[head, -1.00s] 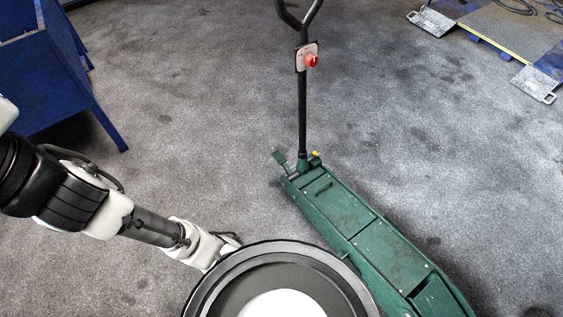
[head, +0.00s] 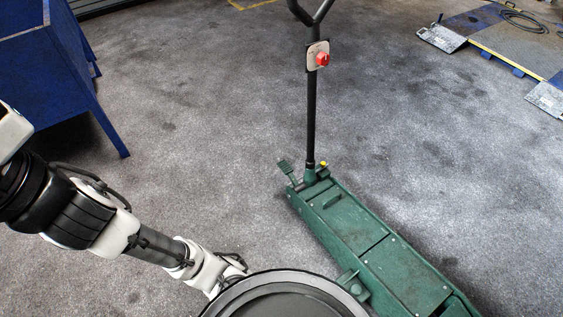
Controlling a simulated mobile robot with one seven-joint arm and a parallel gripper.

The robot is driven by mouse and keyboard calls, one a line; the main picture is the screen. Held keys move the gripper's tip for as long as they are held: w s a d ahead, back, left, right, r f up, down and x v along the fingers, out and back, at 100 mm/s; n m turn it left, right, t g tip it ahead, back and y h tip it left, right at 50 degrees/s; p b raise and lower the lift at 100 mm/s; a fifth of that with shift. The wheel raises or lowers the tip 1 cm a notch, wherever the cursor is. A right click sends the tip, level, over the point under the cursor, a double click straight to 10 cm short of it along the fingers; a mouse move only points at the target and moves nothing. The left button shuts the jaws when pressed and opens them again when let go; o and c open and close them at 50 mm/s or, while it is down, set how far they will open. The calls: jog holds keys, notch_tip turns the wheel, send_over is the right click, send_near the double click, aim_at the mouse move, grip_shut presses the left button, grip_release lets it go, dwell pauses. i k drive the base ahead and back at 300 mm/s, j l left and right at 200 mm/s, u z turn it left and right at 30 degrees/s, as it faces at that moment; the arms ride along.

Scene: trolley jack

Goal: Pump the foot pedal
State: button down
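The green trolley jack (head: 347,222) lies on the floor right of centre, its long body running toward the lower right. Its foot pedal (head: 287,168) is a small green plate on an arm at the far left end of the jack, beside the foot of the handle. The black handle (head: 311,115) stands upright with a forked top cut by the upper edge. A red knob (head: 322,59) on a pale plate is fixed to it. My arm comes in from the left; its gripper is hidden behind my round base, so its fingers cannot be seen.
A blue metal bench or bin (head: 55,75) stands at the upper left. A low platform with grey metal ramps (head: 441,38) and a coiled cable (head: 524,20) is at the upper right. The grey floor (head: 200,110) left of the pedal is clear.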

aim_at(284, 167)
jog(key=i, duration=0.5)
jog(key=i+j, duration=0.35)
jog(key=i, duration=0.15)
jog(key=i+j, duration=0.3)
jog(key=i, duration=0.65)
jog(key=j+u, duration=0.05)
